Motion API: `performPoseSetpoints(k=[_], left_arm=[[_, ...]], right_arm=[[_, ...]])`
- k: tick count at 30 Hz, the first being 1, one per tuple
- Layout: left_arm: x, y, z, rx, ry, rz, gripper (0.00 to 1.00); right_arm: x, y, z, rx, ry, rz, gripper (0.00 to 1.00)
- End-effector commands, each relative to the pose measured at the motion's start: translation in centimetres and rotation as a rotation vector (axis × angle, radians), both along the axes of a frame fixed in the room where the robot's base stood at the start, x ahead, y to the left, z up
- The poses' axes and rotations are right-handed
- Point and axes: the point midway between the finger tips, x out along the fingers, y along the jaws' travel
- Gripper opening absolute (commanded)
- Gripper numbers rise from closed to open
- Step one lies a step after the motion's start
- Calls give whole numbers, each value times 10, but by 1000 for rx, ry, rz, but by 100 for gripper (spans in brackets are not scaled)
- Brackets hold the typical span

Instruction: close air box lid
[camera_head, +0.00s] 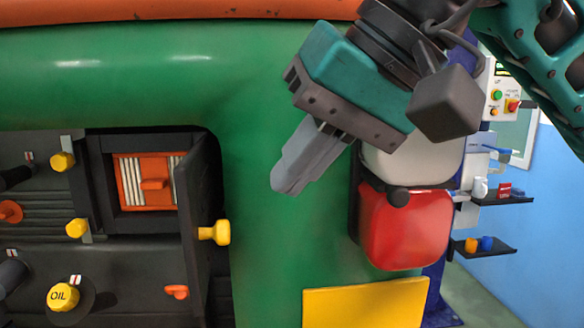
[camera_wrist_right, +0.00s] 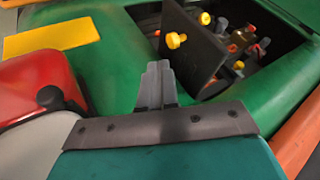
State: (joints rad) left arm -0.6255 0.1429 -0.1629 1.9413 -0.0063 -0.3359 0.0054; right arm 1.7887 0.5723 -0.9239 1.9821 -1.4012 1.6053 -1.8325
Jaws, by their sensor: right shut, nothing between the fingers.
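The air box lid (camera_head: 200,215) is a dark panel hinged beside the air box opening, standing swung open with a yellow knob (camera_head: 216,232) on its outer face. Inside the box sits an orange filter (camera_head: 153,184) with white slats. The lid also shows in the right wrist view (camera_wrist_right: 195,45), with its yellow knob (camera_wrist_right: 176,40) facing my gripper. My right gripper (camera_head: 282,186) is shut and empty in front of the green body, to the right of the lid and apart from it. Its closed fingers also show in the right wrist view (camera_wrist_right: 158,70). My left gripper is not in view.
Yellow latches (camera_head: 62,161) and an OIL cap (camera_head: 63,296) lie left of the box. A red and white lamp (camera_head: 405,228) and a yellow plate (camera_head: 365,304) are on the right. Shelves (camera_head: 502,198) stand at the far right. Green body surface separates gripper and lid.

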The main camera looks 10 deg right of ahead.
Motion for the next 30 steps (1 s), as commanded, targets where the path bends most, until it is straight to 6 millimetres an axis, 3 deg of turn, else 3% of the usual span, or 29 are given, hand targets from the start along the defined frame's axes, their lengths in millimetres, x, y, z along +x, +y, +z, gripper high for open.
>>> performPoseSetpoints(k=[6,12,30], left_arm=[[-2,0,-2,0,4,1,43],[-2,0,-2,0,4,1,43],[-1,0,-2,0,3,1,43]], right_arm=[[13,22,-34,0,6,3,0],[22,35,-54,2,5,1,0],[25,40,-60,3,3,0,0]])
